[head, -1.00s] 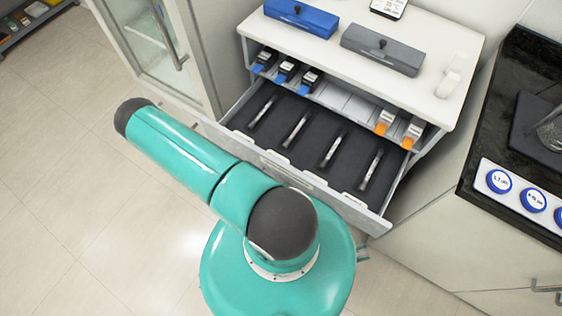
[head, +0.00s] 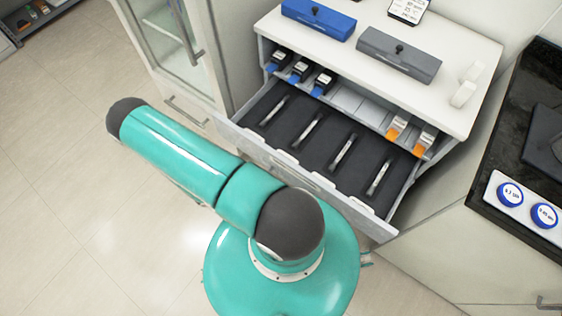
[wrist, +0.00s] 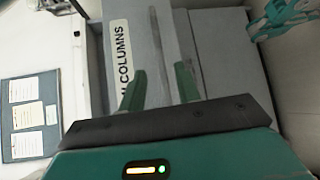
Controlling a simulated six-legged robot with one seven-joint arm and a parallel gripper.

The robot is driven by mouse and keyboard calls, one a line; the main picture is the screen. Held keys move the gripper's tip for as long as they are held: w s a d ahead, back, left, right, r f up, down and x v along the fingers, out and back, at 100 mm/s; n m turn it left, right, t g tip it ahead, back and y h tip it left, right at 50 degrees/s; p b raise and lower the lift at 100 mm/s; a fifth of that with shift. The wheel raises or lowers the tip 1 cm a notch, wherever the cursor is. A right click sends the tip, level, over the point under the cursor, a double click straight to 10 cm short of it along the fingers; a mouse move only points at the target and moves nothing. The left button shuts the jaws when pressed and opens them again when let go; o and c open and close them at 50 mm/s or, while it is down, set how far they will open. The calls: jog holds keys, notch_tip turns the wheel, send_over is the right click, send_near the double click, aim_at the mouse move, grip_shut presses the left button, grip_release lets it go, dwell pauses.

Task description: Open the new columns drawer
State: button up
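A drawer (head: 290,170) with a white front is open in the head view. Several slim columns (head: 311,130) lie apart in its dark lining. In the wrist view, a grey front has a white label (wrist: 121,65) reading "COLUMNS"; the start of the label is hidden behind a finger. My gripper (wrist: 160,84) is open, its two green fingers apart in front of this grey front. A narrow pale strip, perhaps a handle or edge, runs up between them; I cannot tell whether they touch it. In the head view my gripper is hidden behind my teal arm.
Above the drawer, a shelf holds blue-tagged (head: 300,72) and orange-tagged (head: 397,127) cartridges. A blue box (head: 318,20) and a grey box (head: 398,55) stand on top. A glass-door cabinet (head: 165,45) is at left, a black counter (head: 510,140) at right. The floor at left is clear.

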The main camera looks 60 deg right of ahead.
jog(key=v, duration=0.6)
jog(key=shift+w+a, duration=0.15)
jog(key=shift+w, duration=0.1)
jog(key=shift+r, duration=0.1)
jog(key=w+a+r+n+t+y, duration=0.15)
jog(key=w+r, duration=0.25)
jog(key=r, duration=0.5)
jog(key=w+a+r+t+y, duration=0.3)
jog(key=w+r, duration=0.2)
jog(key=r, duration=0.4)
jog(key=w+a+r+n+t+y, duration=0.1)
jog(key=w+a+r+t+y, duration=0.2)
jog(key=r, duration=0.6)
jog(key=s+a+r+n+t+y, duration=0.1)
jog(key=s+r+n+t, duration=0.1)
jog(key=r, duration=0.6)
jog(key=s+a+r+n+t+y, duration=0.1)
jog(key=s+r+n+t, duration=0.1)
jog(key=r+t, duration=0.3)
jog(key=s+a+r+n+t+y, duration=0.1)
jog(key=s+a+r+n+t, duration=0.1)
jog(key=r, duration=0.9)
jog(key=shift+s+t, duration=0.55)
jog(key=shift+t, duration=0.4)
